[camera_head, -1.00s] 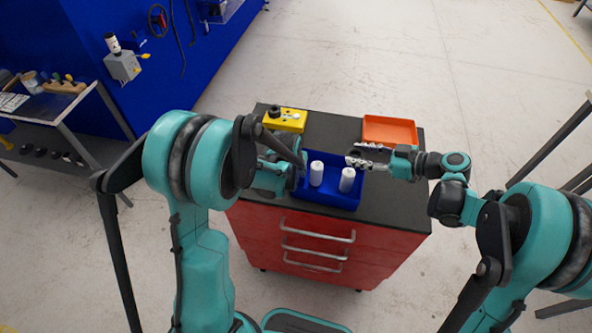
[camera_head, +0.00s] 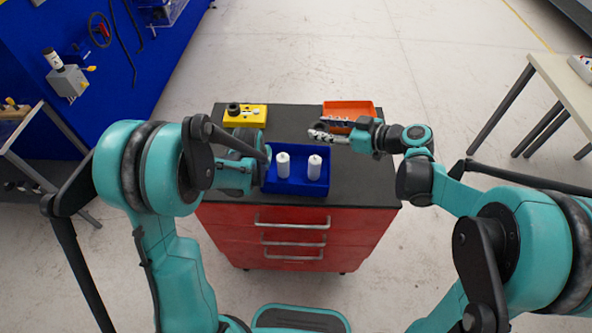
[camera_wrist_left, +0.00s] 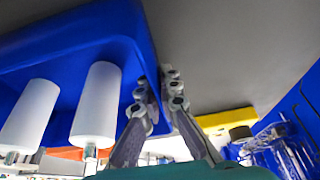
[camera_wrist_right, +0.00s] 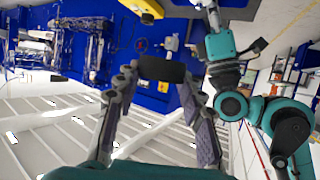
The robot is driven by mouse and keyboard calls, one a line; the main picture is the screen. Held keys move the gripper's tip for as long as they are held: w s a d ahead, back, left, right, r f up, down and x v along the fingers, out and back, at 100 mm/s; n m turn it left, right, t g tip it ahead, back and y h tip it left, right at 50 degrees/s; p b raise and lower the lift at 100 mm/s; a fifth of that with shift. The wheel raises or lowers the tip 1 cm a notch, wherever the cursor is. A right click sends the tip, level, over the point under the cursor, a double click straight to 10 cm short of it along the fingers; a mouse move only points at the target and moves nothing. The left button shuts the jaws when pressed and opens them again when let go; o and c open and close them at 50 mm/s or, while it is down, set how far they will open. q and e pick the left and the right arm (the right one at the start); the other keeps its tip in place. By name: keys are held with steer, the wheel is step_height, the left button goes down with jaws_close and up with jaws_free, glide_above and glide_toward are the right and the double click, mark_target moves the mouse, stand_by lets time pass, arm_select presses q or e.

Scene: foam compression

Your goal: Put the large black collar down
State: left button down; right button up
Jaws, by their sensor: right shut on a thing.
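My right gripper (camera_head: 318,132) is over the cabinet top, behind the blue bin (camera_head: 298,190) and in front of the orange tray (camera_head: 372,107). In the right wrist view, it (camera_wrist_right: 161,72) is shut on the large black collar (camera_wrist_right: 161,69), held between its fingertips. The collar does not show clearly in the head view. My left gripper is at the bin's left wall, largely hidden behind its own arm in the head view. In the left wrist view its two fingers (camera_wrist_left: 158,92) stand close on either side of the bin wall; whether they press it is unclear.
Two white cylinders stand upright in the bin, a left one (camera_head: 283,166) and a right one (camera_head: 314,168). A yellow block (camera_head: 246,119) with a dark round part (camera_head: 234,108) sits at the back left. The dark cabinet top (camera_head: 355,185) is clear right of the bin.

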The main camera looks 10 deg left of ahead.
arm_select(q)
steer(key=shift+w, duration=0.1)
arm_select(e)
step_height(320, 180, down, 5)
steer(key=shift+w+f, duration=0.1)
steer(key=shift+f, duration=2.15)
steer(key=shift+f, duration=0.65)
steer(key=o, duration=1.1)
steer(key=shift+o, duration=0.2)
steer(key=shift+r, duration=0.15)
